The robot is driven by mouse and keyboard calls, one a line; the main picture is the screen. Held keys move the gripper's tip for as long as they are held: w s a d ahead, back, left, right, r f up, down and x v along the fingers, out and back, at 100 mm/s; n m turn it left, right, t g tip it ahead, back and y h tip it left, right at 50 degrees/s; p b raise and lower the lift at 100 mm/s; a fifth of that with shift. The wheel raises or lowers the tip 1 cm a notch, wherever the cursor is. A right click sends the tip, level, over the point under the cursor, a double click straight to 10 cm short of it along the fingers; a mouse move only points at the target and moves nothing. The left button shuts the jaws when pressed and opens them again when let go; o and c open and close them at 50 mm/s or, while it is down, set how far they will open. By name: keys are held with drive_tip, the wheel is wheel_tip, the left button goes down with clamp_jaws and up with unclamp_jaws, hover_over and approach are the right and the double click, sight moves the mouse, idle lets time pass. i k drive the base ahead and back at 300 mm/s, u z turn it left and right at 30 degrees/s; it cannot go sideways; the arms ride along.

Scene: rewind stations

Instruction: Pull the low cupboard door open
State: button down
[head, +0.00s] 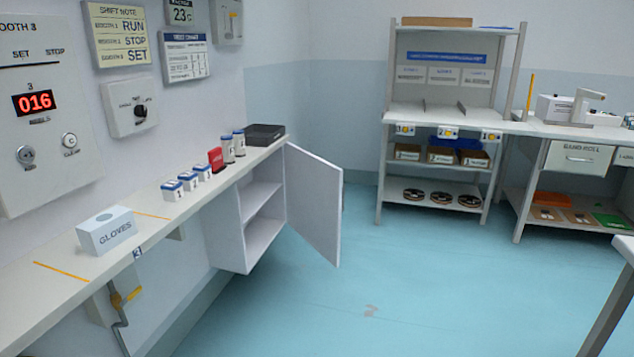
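The low cupboard (228,222) hangs under the far end of the long wall counter on the left. Its door (314,205) stands wide open, swung out from the right side of the cupboard. The inside shows one middle shelf (262,192), and the parts I can see look empty. My gripper is not in view, and nothing is touching the door.
The long counter (60,298) carries a gloves box (108,232), several small jars and a dark box (265,135). A shelf unit (449,118) and a bench with a drawer (580,158) stand at the back. The blue floor (400,290) is open.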

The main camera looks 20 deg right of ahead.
sight(316, 189)
drive_tip(key=u, duration=0.4)
drive_tip(key=i, duration=0.7)
drive_tip(key=u, duration=0.65)
drive_tip(key=i, duration=0.45)
drive_tip(key=u, duration=0.1)
